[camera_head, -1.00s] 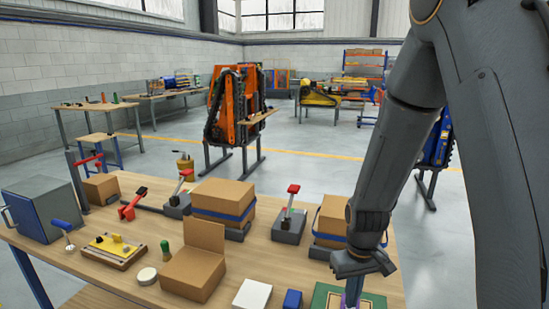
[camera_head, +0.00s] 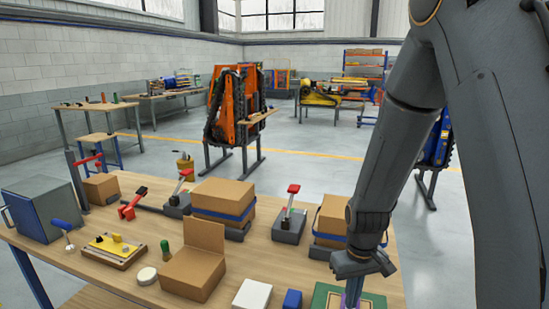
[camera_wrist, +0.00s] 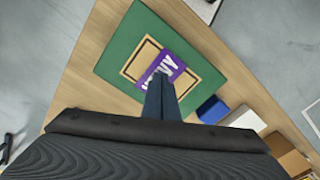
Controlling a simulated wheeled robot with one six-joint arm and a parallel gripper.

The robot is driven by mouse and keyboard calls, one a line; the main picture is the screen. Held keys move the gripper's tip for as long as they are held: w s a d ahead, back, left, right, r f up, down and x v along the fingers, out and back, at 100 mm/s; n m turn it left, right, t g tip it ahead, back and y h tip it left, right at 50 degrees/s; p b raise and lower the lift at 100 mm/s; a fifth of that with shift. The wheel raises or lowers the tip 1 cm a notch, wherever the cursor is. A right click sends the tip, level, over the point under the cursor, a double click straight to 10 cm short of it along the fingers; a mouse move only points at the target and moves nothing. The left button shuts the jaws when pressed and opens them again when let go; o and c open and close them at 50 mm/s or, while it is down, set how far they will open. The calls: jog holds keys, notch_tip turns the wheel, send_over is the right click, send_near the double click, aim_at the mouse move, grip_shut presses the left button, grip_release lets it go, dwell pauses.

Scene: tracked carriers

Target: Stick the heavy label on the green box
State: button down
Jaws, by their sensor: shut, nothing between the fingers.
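The purple heavy label (camera_wrist: 184,70) with white lettering lies on the green top, over part of the outline. The left part of the outline stays uncovered. My gripper (camera_wrist: 161,84) is shut, with nothing between its fingers. Its fingertips are over the label and hide part of the lettering. I cannot tell whether they touch it.
A blue block (camera_head: 292,299) and a white box (camera_head: 252,294) stand left of the green box. An open cardboard box (camera_head: 193,273), a strapped carton (camera_head: 222,198) and red-handled clamps (camera_head: 289,225) fill the table further left and behind. Another strapped carton (camera_head: 331,217) stands behind my wrist.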

jog(key=shift+f, duration=0.3)
jog(key=shift+r, duration=0.15)
dwell(0.6)
notch_tip(320, 180, up, 7)
jog(key=p, duration=0.5)
jog(key=shift+p, duration=0.35)
jog(key=s+r+m+b, duration=0.1)
jog(key=s+r+b, duration=0.1)
jog(key=s+b, duration=0.1)
jog(key=s+r+m+t+b, duration=0.1)
jog(key=s+r+b, duration=0.1)
jog(key=s, duration=0.4)
jog(key=shift+s+a+r+b, duration=0.2)
jog(key=shift+a+r+b, duration=0.05)
jog(key=shift+b, duration=0.3)
dwell(0.4)
